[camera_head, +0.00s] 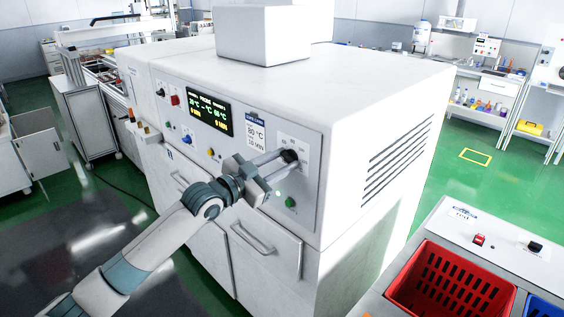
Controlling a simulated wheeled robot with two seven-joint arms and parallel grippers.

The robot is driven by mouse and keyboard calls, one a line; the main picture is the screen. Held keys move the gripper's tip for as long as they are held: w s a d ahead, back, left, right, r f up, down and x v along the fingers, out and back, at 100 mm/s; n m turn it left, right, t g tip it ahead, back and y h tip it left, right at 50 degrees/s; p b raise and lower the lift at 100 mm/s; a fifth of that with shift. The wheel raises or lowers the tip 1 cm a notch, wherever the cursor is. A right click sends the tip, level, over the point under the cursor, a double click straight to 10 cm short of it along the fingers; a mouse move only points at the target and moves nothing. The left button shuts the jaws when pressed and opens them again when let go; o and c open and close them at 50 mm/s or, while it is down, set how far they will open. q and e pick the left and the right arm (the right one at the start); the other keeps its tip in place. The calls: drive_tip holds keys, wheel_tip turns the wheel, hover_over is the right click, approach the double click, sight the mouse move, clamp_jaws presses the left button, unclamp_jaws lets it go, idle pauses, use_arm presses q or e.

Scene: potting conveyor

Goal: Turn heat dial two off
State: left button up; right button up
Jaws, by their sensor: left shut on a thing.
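A white machine cabinet stands in the middle, with a grey control panel on its front. A black dial (289,157) sits at the upper right of the panel, with small markings above it that are too small to read. My left gripper (283,159) reaches in from the lower left and is shut on this black dial, its fingers partly covering it. The picture does not show which number the dial has or clearly where it points. My right gripper is not in view.
A lit display (209,115) and a paper label (256,133) are left of the dial; a green button (290,202) is just below. A drawer handle (252,239) juts out under my arm. A red crate (450,284) stands at lower right.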

use_arm(q)
drive_tip(key=n, duration=0.4)
drive_tip(key=shift+f, duration=0.1)
idle(0.3)
drive_tip(key=o, duration=1.1)
drive_tip(key=shift+s+a, duration=0.1)
drive_tip(key=shift+a, duration=0.05)
drive_tip(key=shift+s+a, duration=0.45)
drive_tip(key=shift+b+v, duration=3.15)
drive_tip(key=shift+v, duration=4.8)
